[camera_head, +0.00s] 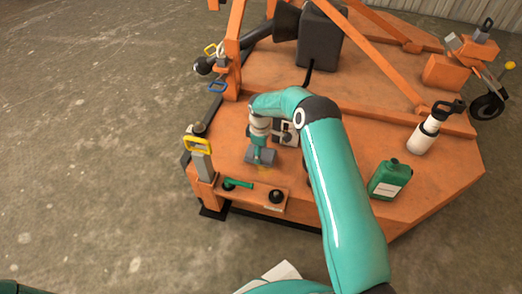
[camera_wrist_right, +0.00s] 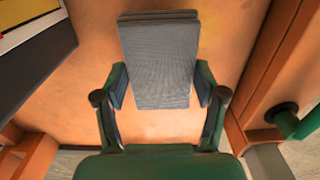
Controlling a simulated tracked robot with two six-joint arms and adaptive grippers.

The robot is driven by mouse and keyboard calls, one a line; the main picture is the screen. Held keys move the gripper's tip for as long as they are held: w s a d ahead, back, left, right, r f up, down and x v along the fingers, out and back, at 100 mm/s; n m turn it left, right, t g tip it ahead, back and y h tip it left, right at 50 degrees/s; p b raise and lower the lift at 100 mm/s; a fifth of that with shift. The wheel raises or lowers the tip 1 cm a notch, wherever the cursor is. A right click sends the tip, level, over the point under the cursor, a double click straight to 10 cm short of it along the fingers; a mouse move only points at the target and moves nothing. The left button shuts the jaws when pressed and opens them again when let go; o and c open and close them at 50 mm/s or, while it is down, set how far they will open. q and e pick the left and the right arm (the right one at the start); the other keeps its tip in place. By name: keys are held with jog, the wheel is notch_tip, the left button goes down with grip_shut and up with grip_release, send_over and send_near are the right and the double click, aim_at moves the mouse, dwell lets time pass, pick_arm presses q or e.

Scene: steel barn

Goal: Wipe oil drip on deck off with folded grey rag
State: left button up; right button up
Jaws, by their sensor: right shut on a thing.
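The folded grey rag (camera_head: 262,157) is at the front left of the orange deck (camera_head: 370,125). My right gripper (camera_head: 260,148) points down and is shut on it. In the right wrist view the rag (camera_wrist_right: 158,50) is a ribbed grey block between the two fingers, close over the deck surface; I cannot tell whether it touches. A faint yellowish patch, perhaps the oil drip (camera_head: 264,169), shows just in front of the rag. The rag and gripper hide the deck beneath them. My left gripper is out of view.
A front ledge holds a green-handled item (camera_head: 238,184) and a black knob (camera_head: 277,196). A post with a yellow handle (camera_head: 198,146) rises left of the rag. Orange bars cross the back.

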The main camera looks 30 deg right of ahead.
jog(key=shift+f+b, duration=0.75)
jog(key=shift+f, duration=0.25)
dwell(0.3)
